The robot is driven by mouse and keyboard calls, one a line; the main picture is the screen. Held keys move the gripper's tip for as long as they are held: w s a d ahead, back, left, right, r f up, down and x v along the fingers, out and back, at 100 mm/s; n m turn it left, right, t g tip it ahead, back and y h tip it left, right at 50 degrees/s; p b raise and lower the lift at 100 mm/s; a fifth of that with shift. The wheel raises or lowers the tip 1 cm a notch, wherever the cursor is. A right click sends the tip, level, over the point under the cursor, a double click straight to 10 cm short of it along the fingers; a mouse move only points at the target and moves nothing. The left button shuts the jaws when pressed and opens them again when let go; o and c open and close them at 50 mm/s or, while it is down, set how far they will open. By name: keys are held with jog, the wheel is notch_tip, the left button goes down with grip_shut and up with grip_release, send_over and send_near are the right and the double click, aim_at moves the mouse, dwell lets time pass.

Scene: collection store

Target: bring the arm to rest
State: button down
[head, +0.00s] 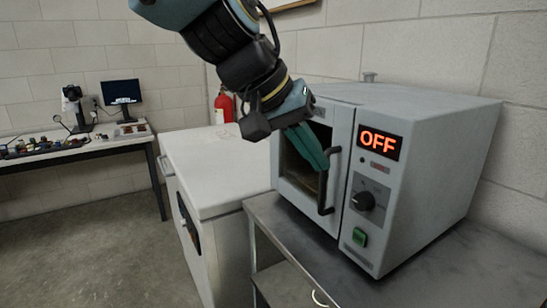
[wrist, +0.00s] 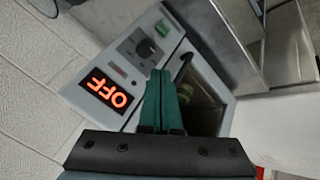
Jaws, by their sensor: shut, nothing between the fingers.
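My gripper (head: 325,165) has green fingers pressed together with nothing between them. In the head view it hangs down from the arm in front of the door of a grey oven (head: 407,130), close to the black door handle (head: 328,188). I cannot tell whether it touches the handle. In the wrist view the shut fingers (wrist: 163,80) point at the oven front, between the control panel and the door window (wrist: 205,105). The oven door looks closed. The oven's display (head: 379,142) reads OFF in lit red letters.
The oven stands on a metal table (head: 290,240) by the wall. A white chest-like unit (head: 210,165) is left of it, with a red fire extinguisher (head: 224,106) behind. A desk (head: 80,142) with a monitor (head: 121,93) stands far left. Open floor (head: 90,230) lies front left.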

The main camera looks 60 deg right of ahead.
jog(key=w+a+f+n+t, duration=0.2)
jog(key=w+a+f, duration=0.1)
jog(key=w, duration=0.8)
jog(key=w+a+f+n+t, duration=0.1)
jog(key=w+a+f+n, duration=0.15)
jog(key=w, duration=0.75)
jog(key=w+a+f+n+t+y, duration=0.25)
jog(key=w+a+f, duration=0.25)
jog(key=w+a, duration=0.8)
jog(key=w+a+f+n+y, duration=0.15)
jog(key=w+a, duration=0.25)
jog(key=a, duration=0.4)
jog(key=w+a+f+n, duration=0.2)
jog(key=w+a+n, duration=0.1)
jog(key=a, duration=0.5)
jog(key=a+f+n, duration=0.1)
jog(key=a+n, duration=0.1)
jog(key=a, duration=0.5)
jog(key=s+a+f+n+y, duration=0.1)
jog(key=a+f+n, duration=0.1)
jog(key=a, duration=0.6)
jog(key=shift+a+f+t+y, duration=0.2)
jog(key=shift+f+t+y, duration=0.05)
jog(key=shift+t+y, duration=0.1)
